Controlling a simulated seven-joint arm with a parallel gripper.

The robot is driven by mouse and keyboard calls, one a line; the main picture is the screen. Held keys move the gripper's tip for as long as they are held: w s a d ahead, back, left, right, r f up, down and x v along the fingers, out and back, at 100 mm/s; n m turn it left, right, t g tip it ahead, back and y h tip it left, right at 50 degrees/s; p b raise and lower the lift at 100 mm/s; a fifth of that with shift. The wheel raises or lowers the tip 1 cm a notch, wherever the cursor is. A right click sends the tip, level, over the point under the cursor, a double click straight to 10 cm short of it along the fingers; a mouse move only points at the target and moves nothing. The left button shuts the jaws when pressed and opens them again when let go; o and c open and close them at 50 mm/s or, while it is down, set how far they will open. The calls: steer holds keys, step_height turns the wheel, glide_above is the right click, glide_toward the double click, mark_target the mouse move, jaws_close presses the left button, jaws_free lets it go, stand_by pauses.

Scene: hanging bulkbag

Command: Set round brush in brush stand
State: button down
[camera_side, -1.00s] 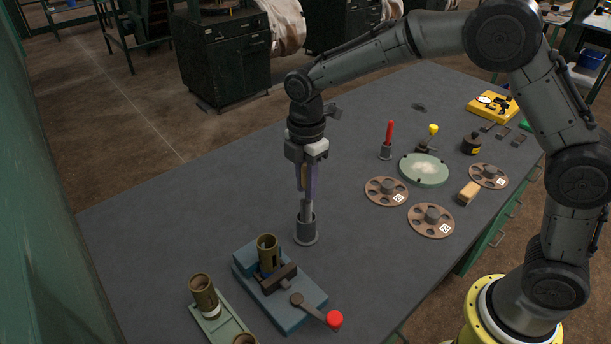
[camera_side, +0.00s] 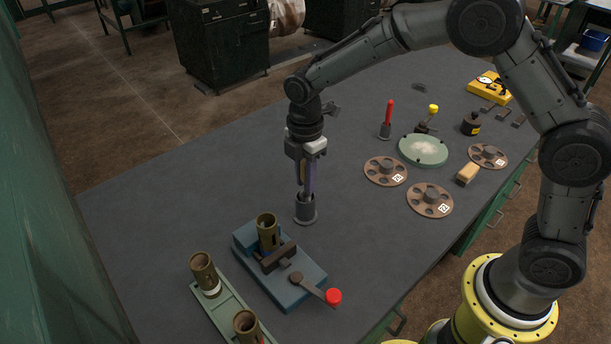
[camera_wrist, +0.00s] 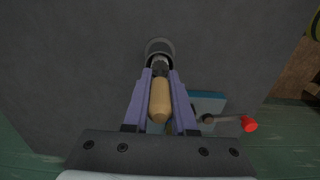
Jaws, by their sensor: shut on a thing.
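The round brush (camera_wrist: 160,101) has a tan wooden handle, seen between the two purple fingers in the wrist view. My gripper (camera_side: 307,187) points straight down and is shut on the handle. The brush stand (camera_side: 305,211) is a dark grey cylindrical cup on a round base, upright on the table. It also shows in the wrist view (camera_wrist: 160,46). My fingertips are directly above the stand's mouth, and the brush's lower end is inside the cup.
A blue clamp fixture (camera_side: 282,277) with a brass cylinder and red-knobbed lever (camera_side: 333,297) stands in front of the stand. A pale green tray (camera_side: 228,303) with brass cylinders is at front left. Brown hole discs (camera_side: 386,171) and a green round plate (camera_side: 423,149) lie to the right. The table left of the stand is clear.

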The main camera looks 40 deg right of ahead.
steer(key=c, duration=0.6)
jaws_free()
steer(key=shift+c, duration=0.2)
steer(key=shift+r, duration=0.1)
steer(key=shift+r, duration=3.4)
